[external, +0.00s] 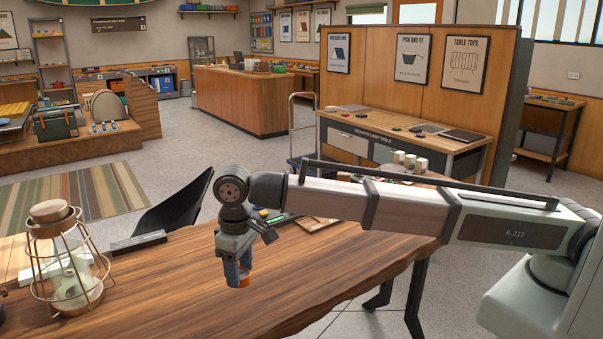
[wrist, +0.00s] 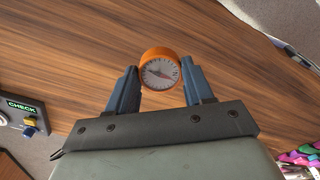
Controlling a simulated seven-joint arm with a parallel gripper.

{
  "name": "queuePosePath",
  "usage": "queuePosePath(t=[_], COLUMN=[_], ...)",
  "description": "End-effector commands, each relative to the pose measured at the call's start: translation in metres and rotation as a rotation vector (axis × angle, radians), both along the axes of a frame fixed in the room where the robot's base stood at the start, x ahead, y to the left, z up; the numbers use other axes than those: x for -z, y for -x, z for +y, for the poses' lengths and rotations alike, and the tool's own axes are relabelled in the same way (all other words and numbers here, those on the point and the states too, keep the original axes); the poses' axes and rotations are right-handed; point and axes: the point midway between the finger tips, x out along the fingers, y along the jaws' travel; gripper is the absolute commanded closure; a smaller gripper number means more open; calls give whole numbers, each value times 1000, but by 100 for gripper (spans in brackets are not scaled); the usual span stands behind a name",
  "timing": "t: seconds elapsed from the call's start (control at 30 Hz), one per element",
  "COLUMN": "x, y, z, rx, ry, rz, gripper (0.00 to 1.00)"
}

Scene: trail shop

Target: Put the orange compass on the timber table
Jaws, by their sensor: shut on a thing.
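The orange compass (wrist: 160,71) is a small round case with a pale dial. It sits between the two blue fingers of my gripper (wrist: 160,85) in the wrist view, dial facing the camera. My gripper (external: 238,272) is shut on it and points down over the timber table (external: 150,296) in the external view. Only an orange edge of the compass (external: 244,268) shows there beside the fingers. The wood grain of the timber table (wrist: 100,35) fills most of the wrist view. I cannot tell whether the compass touches the tabletop.
A wire-caged lantern (external: 69,265) stands at the table's left. A dark bar (external: 138,241) and a black chair (external: 178,208) are near the back edge. A device reading CHECK (wrist: 22,115) lies left in the wrist view.

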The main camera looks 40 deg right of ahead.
Motion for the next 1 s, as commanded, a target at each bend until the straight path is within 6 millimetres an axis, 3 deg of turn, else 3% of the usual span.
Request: queuePosePath(t=[0.1,0.4,1.0], x=[-5,-10,-12], y=[-8,-24,-31], z=[20,41,51], rx=[161,599,1473], ry=[0,0,2], rz=[2,9,17], gripper=[78,78,78])
